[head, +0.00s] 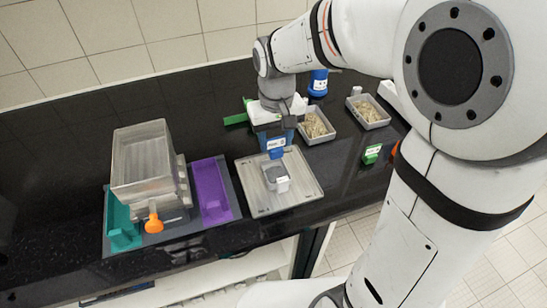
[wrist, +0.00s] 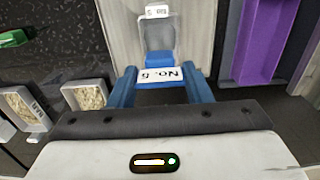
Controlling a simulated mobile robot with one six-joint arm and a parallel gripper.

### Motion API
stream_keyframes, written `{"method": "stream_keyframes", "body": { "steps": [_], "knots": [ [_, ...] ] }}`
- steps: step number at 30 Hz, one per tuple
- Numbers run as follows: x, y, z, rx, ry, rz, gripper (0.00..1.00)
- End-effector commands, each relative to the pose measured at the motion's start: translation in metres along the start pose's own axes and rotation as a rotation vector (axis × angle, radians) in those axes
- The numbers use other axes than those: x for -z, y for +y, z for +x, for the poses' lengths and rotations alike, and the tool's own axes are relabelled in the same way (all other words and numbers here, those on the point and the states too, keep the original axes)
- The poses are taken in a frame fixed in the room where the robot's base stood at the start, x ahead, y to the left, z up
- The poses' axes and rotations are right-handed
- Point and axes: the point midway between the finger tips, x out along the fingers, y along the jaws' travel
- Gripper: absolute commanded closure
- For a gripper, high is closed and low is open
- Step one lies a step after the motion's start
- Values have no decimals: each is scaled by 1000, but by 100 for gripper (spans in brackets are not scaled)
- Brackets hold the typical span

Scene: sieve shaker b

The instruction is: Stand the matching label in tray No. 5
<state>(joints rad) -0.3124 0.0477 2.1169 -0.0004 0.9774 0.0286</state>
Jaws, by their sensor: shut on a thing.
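My gripper (head: 279,135) points down and is shut on a blue label (head: 276,153) with a white face. In the wrist view the label's white face (wrist: 160,75) reads "No. 5", upside down, between my two blue fingers (wrist: 162,90). A small grey tray (head: 271,172) with a white tag (head: 282,185) on its front stands on a large pale pan. The label is above or just behind this small tray; I cannot tell if they touch. The small tray also shows in the wrist view (wrist: 158,30); its tag is too small to read surely.
The large pan (head: 252,203) lies near the front edge of the black bench. Left are a purple channel (head: 210,190), a clear box (head: 142,155), an orange knob (head: 153,223) and a teal channel (head: 121,225). Right are filled trays (head: 327,138) (head: 381,122) and a green label (head: 371,155).

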Motion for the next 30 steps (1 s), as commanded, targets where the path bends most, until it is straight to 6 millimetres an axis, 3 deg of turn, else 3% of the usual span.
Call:
{"method": "stream_keyframes", "body": {
  "steps": [3, 15, 28, 29, 30],
  "knots": [
    [-1, 0, 22, 0, -4, -1, 77],
    [0, 0, 68, 0, -2, 0, 77],
    [0, 0, 76, 0, 0, 1, 77],
    [0, 0, 74, 0, 1, 1, 53],
    [0, 0, 74, 0, 1, 1, 50]
  ]
}}
